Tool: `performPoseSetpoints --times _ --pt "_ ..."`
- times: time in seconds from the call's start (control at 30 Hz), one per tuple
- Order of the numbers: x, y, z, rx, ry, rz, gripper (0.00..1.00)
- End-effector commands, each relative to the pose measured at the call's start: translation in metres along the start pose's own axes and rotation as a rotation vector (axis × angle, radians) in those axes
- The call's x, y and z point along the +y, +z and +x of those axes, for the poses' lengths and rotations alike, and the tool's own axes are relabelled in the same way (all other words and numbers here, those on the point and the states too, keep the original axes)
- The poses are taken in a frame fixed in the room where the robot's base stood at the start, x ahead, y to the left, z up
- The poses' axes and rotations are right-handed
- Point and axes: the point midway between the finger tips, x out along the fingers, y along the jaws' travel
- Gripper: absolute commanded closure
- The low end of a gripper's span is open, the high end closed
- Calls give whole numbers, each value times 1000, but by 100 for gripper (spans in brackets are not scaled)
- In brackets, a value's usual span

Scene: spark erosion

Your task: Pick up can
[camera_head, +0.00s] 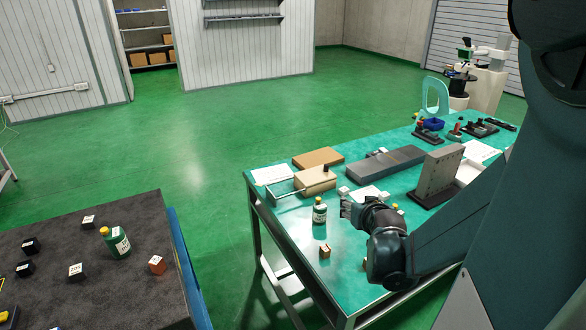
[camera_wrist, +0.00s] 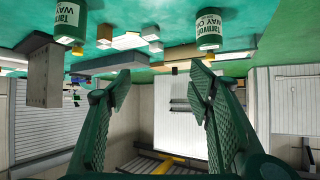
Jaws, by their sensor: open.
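A green can with a white label and yellow cap (camera_head: 320,211) stands upright on the teal table. My gripper (camera_head: 346,207) is just right of it in the head view, apart from it. In the wrist view, which looks upside down, my gripper (camera_wrist: 160,76) is open with nothing between its fingers. Two green labelled cans show there: one (camera_wrist: 208,28) above the right finger, the other (camera_wrist: 66,22) at upper left. Another green can (camera_head: 117,243) stands on the dark table at lower left of the head view.
The teal table (camera_head: 300,235) bears a small brown block (camera_head: 325,251), a tan box (camera_head: 316,180), a grey upright plate (camera_head: 436,176) and a long grey block (camera_head: 386,163). The dark-topped table (camera_head: 120,285) holds several small cubes. Green floor lies between the tables.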

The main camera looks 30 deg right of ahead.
Motion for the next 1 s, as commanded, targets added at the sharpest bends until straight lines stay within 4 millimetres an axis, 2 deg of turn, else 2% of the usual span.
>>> performPoseSetpoints --times 0.03,0.3,0.6,0.8,1.0 --pt "13 4 7 10 16 8 48" --pt "76 21 28 68 94 44 48" --pt "142 45 42 126 180 78 48" --pt "165 55 43 148 212 89 48" --pt "171 57 43 153 219 91 48"
